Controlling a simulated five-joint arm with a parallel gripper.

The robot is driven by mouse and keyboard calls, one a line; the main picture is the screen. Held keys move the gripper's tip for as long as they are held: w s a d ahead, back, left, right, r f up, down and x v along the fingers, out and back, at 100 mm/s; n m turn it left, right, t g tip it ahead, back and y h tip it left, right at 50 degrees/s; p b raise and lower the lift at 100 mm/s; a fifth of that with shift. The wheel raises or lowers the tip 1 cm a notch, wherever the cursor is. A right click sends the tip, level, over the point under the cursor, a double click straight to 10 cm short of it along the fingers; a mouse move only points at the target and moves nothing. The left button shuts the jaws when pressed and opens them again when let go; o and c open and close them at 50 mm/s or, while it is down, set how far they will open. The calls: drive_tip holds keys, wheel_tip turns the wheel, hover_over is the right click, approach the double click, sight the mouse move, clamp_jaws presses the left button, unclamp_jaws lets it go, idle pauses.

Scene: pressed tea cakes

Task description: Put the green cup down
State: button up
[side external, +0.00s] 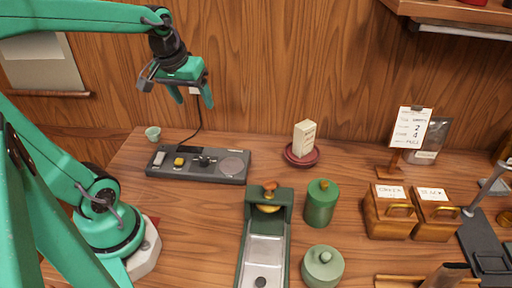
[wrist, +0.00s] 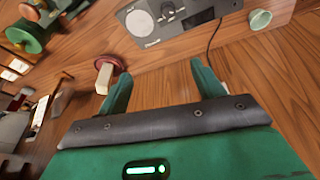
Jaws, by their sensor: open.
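The small pale green cup (side external: 153,134) stands on the wooden table at the back left, beside the left end of the dark control panel. It also shows in the wrist view (wrist: 260,19) at the top right, apart from my fingers. My gripper (side external: 192,98) is raised well above the table, over the back of the panel and to the right of the cup. In the wrist view my gripper (wrist: 160,88) has its two green fingers spread apart with nothing between them.
The dark control panel (side external: 216,178) lies in front of the cup, with a cable rising behind it. A red saucer (side external: 289,157) bears a pale block (side external: 304,138). A green press (side external: 252,225), green canister (side external: 321,203), lidded jar (side external: 322,265) and wooden boxes (side external: 389,224) stand to the right.

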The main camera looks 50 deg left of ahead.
drive_tip(key=s+d+m+t+h, duration=0.1)
drive_tip(key=s+d+m+t, duration=0.1)
drive_tip(key=s+d+m, duration=0.3)
drive_tip(key=shift+d+r+m, duration=0.2)
drive_tip(key=shift+d+m, duration=0.4)
drive_tip(key=shift+d, duration=1.6)
drive_tip(key=shift+s, duration=0.1)
